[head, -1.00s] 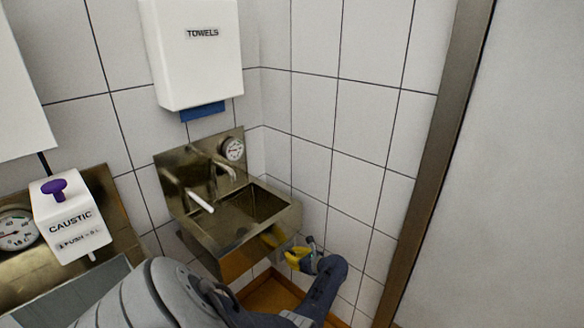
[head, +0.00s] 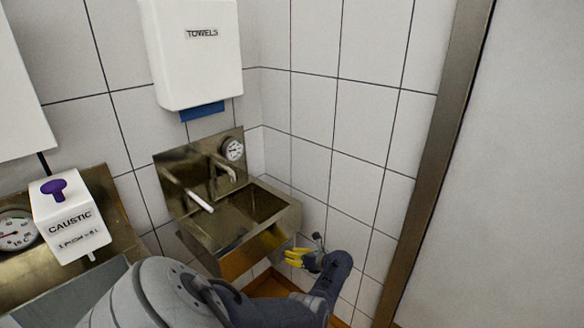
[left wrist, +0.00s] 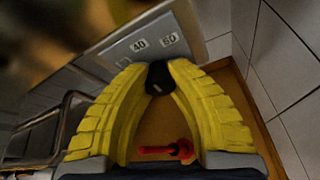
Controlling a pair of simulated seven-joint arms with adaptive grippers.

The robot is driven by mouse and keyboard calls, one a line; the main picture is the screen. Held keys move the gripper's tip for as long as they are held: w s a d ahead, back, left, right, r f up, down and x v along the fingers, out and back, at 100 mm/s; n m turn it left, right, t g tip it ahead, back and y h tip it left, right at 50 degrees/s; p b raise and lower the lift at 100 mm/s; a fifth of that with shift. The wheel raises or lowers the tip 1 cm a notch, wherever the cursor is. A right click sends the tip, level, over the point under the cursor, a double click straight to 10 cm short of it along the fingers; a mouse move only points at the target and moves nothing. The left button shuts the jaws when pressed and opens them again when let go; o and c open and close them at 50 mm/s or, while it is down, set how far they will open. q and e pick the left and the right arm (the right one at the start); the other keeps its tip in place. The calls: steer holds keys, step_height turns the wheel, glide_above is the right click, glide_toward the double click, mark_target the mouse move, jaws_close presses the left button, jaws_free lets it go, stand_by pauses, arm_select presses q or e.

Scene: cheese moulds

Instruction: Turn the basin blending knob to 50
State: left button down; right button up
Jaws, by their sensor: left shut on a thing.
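The steel basin (head: 205,232) is fixed to the tiled wall, with a spout and a round dial gauge (head: 233,149) on its back panel. My left gripper (head: 296,257) has yellow fingers and is low at the basin's right front side. In the left wrist view its fingertips (left wrist: 158,76) are shut on a dark knob (left wrist: 157,80). The knob stands in front of a grey plate (left wrist: 160,38) marked 40 and 60. Other marks on the plate are hidden or blurred. The knob's pointer cannot be read clearly. My right gripper is not in view.
A white towel dispenser (head: 197,50) hangs above the basin. A white caustic dispenser (head: 70,222) with a purple button is at the left, beside another gauge (head: 15,231). A red object (left wrist: 166,150) lies below my fingers. A brown post (head: 440,150) stands right.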

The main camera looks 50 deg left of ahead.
arm_select(q)
steer(key=shift+d+f, duration=0.2)
steer(key=c, duration=1.6)
jaws_free()
steer(key=shift+c, duration=0.2)
steer(key=o, duration=0.6)
steer(key=shift+a+r, duration=0.1)
steer(key=shift+r, duration=0.05)
steer(key=v, duration=1.2)
